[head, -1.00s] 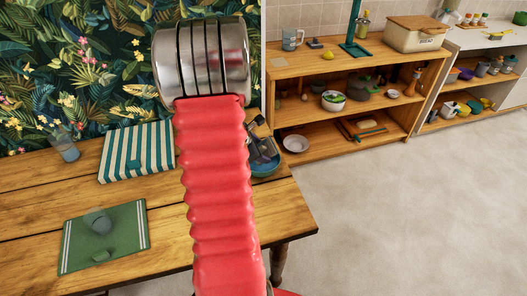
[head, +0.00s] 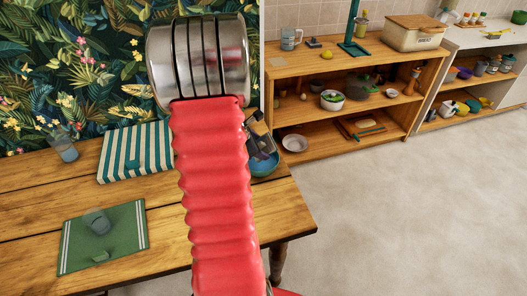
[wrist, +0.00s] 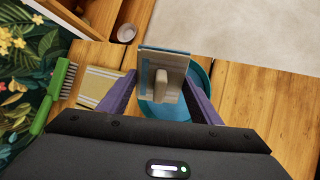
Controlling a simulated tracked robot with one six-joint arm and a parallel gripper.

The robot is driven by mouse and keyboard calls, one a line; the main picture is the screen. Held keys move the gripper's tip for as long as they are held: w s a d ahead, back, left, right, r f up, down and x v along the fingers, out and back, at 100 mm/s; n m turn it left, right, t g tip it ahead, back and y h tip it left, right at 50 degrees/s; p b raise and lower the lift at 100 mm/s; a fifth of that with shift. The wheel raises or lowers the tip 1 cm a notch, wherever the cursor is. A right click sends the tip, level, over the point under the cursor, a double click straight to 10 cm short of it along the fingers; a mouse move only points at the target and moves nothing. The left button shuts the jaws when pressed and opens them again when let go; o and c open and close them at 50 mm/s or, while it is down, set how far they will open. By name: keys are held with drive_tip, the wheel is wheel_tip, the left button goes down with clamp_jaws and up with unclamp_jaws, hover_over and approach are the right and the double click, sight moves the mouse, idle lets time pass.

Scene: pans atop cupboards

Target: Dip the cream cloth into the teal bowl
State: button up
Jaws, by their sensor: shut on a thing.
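My gripper (wrist: 162,82) is shut on the cream cloth (wrist: 165,62), a pale piece with a blue edge, between its purple fingers. The teal bowl (wrist: 204,74) shows behind and around the cloth in the wrist view, partly hidden by the cloth and fingers. In the head view the teal bowl (head: 265,168) stands on the wooden table near its right end, partly behind my red arm. My gripper (head: 261,142) is just above it there. I cannot tell whether the cloth touches the inside of the bowl.
A green brush (wrist: 56,92) and a tan striped cloth (wrist: 98,88) lie left of the bowl. The table also holds a teal-striped cloth (head: 118,155), a green mat (head: 75,240) and a glass (head: 66,148). A white dish (head: 295,143) sits on the shelf beyond the table.

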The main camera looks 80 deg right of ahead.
sight(264, 141)
drive_tip(key=shift+r, duration=2.15)
drive_tip(key=w+a+n+t, duration=0.35)
drive_tip(key=w+a, duration=0.25)
drive_tip(key=w, duration=0.5)
drive_tip(key=w+a+n+t, duration=0.2)
drive_tip(key=w+a+n, duration=0.3)
drive_tip(key=w, duration=0.5)
drive_tip(key=w+a+n+t, duration=0.25)
drive_tip(key=w+a, duration=0.35)
drive_tip(key=w, duration=0.5)
drive_tip(key=w+a+n+t+y, duration=0.1)
drive_tip(key=w+a+n, duration=0.3)
drive_tip(key=a, duration=0.6)
drive_tip(key=w+a+n+t+y, duration=0.1)
drive_tip(key=w+a+n+y, duration=0.2)
drive_tip(key=a, duration=0.8)
drive_tip(key=w+a+n+y, duration=0.3)
drive_tip(key=w+a+n, duration=0.1)
drive_tip(key=a, duration=0.7)
drive_tip(key=shift+w+n+t, duration=0.3)
drive_tip(key=shift+w+t, duration=0.1)
drive_tip(key=shift+w, duration=0.35)
drive_tip(key=shift+s+a, duration=0.1)
drive_tip(key=shift+s, duration=0.05)
